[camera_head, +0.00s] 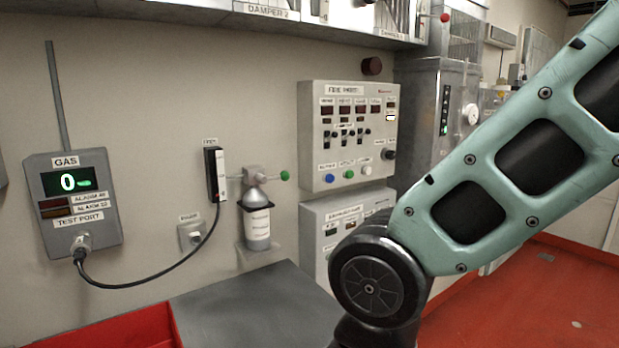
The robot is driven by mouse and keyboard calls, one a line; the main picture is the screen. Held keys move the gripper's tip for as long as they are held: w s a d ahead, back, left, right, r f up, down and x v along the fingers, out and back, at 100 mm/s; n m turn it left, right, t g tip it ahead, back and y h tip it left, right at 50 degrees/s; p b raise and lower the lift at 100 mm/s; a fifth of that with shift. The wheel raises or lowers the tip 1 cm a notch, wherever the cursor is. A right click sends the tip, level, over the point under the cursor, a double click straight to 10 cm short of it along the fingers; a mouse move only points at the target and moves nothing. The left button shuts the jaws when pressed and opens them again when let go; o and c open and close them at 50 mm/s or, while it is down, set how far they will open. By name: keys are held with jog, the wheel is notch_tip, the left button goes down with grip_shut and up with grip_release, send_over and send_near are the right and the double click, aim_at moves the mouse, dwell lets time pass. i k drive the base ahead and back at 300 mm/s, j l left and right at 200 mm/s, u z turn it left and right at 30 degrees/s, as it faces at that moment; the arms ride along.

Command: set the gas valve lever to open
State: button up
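A small silver gas bottle (256,222) stands upright in a wall bracket, left of the fire panel. A valve (255,174) sits on its top, and a short stem from it ends in a green knob (285,175) on the right. This looks like the gas valve lever, but I cannot tell its setting. The grey GAS box (112,233) on the left wall shows a green 0, and a black hose (150,282) runs from its test port to a black gauge (215,174) beside the bottle. My gripper is out of view; only my green arm link and a black joint show at the right.
The fire panel (347,160) with switches and coloured buttons is right of the bottle, above a second grey box (338,217). A grey worktop (255,310) and a red tray (125,330) lie below. A metal cabinet (432,115) stands behind my arm. Red floor is clear at right.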

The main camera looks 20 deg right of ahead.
aim_at(284, 176)
jog(key=i+j, duration=0.15)
jog(key=i, duration=0.35)
jog(key=i+j+z, duration=0.1)
jog(key=i, duration=0.35)
